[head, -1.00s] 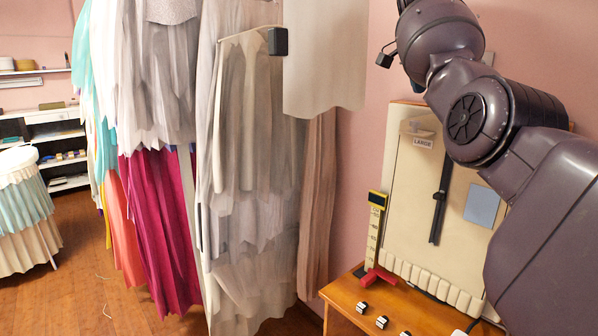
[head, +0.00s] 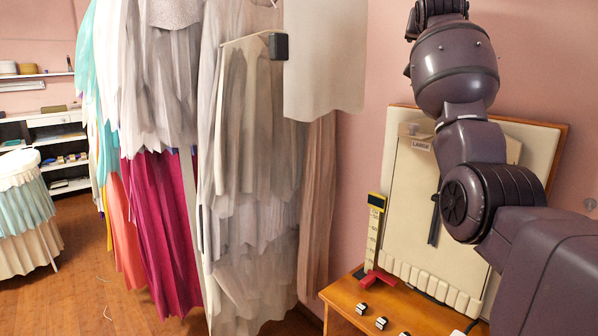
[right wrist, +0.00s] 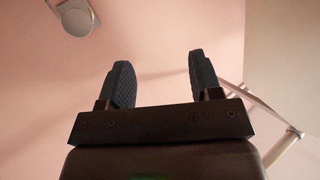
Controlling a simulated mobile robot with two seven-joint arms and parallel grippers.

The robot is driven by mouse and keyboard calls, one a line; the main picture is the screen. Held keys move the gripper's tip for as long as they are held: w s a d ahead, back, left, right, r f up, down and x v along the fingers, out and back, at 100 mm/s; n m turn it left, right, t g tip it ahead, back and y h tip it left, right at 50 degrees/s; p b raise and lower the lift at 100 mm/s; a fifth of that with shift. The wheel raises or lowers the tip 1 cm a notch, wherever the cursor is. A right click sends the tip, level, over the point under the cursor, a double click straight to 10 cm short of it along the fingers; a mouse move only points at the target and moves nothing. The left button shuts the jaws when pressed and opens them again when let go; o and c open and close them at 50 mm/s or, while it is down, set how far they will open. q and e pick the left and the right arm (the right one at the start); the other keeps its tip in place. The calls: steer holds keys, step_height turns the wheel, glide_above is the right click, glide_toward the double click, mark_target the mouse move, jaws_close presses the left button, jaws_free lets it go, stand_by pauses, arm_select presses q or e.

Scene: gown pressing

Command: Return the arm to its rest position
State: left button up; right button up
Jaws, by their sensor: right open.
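My right arm comes in from the right edge of the head view and points upward; its gripper is above the top of that view. In the right wrist view my right gripper (right wrist: 160,82) is open, its two dark ribbed fingers apart with nothing between them. Behind the fingers are only the pink wall (right wrist: 160,30) and fittings. My left gripper is not in view.
Hanging gowns (head: 170,220) fill the middle left. A wooden table (head: 390,305) with small blocks stands at lower right, below a cream board (head: 405,220) partly hidden by my arm. A yellow gauge (head: 374,235) stands beside the board. Floor (head: 100,290) is clear at left.

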steer(key=s+a+f+n+t+y, duration=0.1)
steer(key=s+f+n+y, duration=0.2)
steer(key=f, duration=1)
steer(key=s+a+f+n+t, duration=0.15)
steer(key=s+f, duration=0.35)
steer(key=f, duration=0.8)
steer(key=s+a+f+n+t+y, duration=0.15)
steer(key=s+f+n, duration=0.3)
steer(key=f, duration=0.85)
steer(key=s+d+f+m+g, duration=0.2)
steer(key=s+f+g, duration=0.5)
steer(key=s+f, duration=2.9)
steer(key=shift+s+d+f+m+g, duration=0.3)
steer(key=shift+s+m+g, duration=0.1)
steer(key=shift+s, duration=0.8)
steer(key=shift+r, duration=0.1)
